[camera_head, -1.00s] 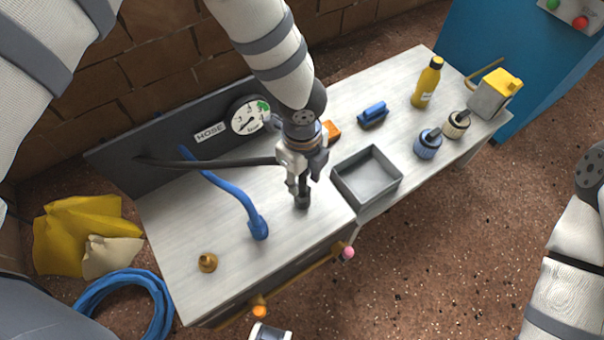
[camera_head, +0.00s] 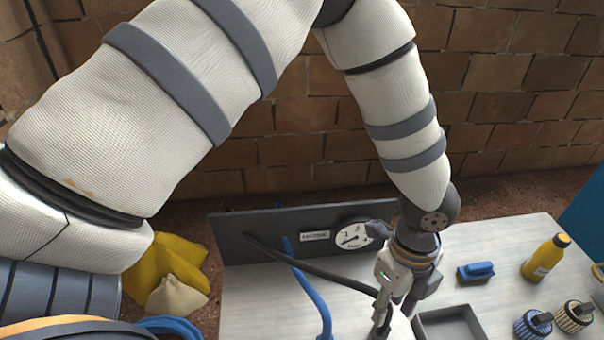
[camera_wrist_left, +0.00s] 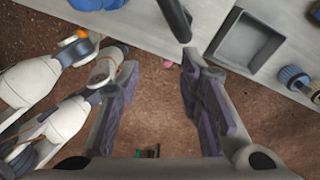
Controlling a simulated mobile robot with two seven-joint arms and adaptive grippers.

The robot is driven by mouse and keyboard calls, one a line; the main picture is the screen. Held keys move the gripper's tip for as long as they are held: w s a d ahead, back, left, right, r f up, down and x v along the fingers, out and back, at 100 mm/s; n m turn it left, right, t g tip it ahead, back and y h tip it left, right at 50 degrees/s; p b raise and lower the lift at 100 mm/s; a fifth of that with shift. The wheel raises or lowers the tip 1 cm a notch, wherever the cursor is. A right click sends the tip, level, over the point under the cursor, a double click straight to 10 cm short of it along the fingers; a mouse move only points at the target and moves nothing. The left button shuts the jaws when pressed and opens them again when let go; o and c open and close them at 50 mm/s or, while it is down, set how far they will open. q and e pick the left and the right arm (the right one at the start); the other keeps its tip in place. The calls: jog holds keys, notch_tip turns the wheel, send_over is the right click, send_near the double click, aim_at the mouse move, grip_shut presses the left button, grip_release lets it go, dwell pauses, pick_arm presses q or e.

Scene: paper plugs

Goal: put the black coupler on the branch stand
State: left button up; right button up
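My left gripper (camera_head: 380,336) is over the front part of the bench, its tips at the bottom edge of the head view. In the left wrist view its two fingers (camera_wrist_left: 160,64) are apart, with nothing between their pads. The black hose (camera_head: 320,273) runs from the backboard to beside this gripper. Its black end, which looks like the black coupler (camera_wrist_left: 178,20), shows just beyond the fingertips, nearer the right finger; I cannot tell whether they touch. I cannot make out the branch stand. White arm parts (camera_wrist_left: 50,125) at the left of the wrist view may be my right arm.
A blue hose (camera_head: 305,285) hangs beside the black one. A grey tray (camera_head: 421,322) is right of the gripper. A blue brush-like block (camera_head: 476,271), a yellow bottle (camera_head: 545,258) and ribbed blue (camera_head: 533,323) and tan (camera_head: 574,316) fittings stand farther right.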

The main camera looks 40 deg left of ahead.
pick_arm(q)
jog(key=s+a+f+n+g+h, duration=0.1)
jog(key=s+f+n, duration=0.4)
jog(key=s, duration=0.4)
jog(key=s+f+n+g+h, duration=0.1)
jog(key=s+f+n+g, duration=0.1)
jog(key=s+f+n, duration=0.55)
jog(key=s+a+n+y, duration=0.2)
jog(key=s+a+n, duration=0.7)
jog(key=s, duration=0.7)
jog(key=shift+a+f+y, duration=0.2)
jog(key=shift+a+y, duration=0.1)
jog(key=shift+a, duration=0.6)
